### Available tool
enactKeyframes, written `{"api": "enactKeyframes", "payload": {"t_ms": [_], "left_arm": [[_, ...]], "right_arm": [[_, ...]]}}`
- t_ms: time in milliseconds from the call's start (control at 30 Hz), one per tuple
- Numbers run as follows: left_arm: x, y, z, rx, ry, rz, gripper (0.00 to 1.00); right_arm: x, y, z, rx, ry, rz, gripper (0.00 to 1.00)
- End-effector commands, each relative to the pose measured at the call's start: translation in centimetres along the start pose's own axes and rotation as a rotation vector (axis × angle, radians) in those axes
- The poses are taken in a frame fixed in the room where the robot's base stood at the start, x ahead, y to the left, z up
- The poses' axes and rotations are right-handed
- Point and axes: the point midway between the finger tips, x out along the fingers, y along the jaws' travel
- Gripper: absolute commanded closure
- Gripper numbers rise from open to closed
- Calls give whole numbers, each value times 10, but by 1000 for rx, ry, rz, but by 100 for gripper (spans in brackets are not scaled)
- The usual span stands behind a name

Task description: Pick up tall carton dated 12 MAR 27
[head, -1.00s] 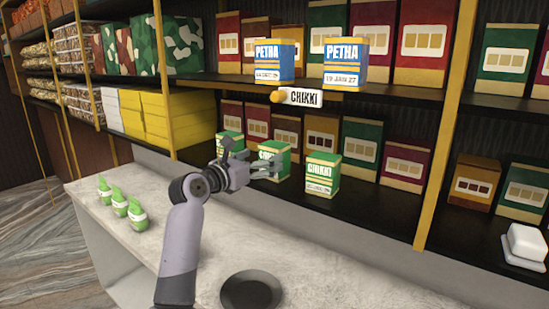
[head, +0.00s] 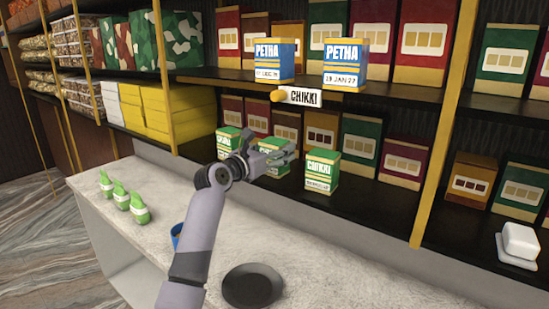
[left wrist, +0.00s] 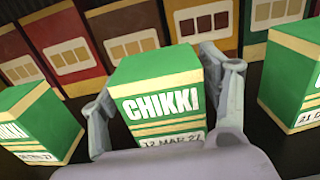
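The green CHIKKI carton dated 12 MAR 27 (left wrist: 158,92) stands upright in the middle of the left wrist view. In the head view this middle carton (head: 272,165) is on the lower shelf, partly hidden by my gripper. My left gripper (head: 284,154) is at its front; in the left wrist view its fingers (left wrist: 156,74) are spread, one at each side of the carton. I cannot tell whether they touch it. Similar CHIKKI cartons stand to its left (left wrist: 40,125) and right (left wrist: 292,75), the right one with a date starting "21 D". My right gripper is not in view.
A CHIKKI sign (head: 305,97) hangs on the edge of the upper shelf, above the carton. Two blue PETHA cartons (head: 273,60) stand on that shelf. Boxes (head: 362,140) line the back. The counter holds a dark plate (head: 252,286), green items (head: 122,195) and a partly hidden blue object (head: 176,236).

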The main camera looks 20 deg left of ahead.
Motion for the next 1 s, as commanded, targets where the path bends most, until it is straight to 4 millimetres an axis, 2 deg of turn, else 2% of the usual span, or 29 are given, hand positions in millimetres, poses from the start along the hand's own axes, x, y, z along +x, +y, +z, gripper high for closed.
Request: {"api": "enactKeyframes", "payload": {"t_ms": [67,667,867,1000], "left_arm": [[0,0,0,0,0,0,38],[0,0,0,0,0,0,78],[0,0,2,0,-3,0,78],[0,-1,13,1,-6,-1,78]], "right_arm": [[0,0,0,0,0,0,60],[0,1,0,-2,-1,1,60],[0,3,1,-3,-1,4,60],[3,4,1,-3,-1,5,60]]}}
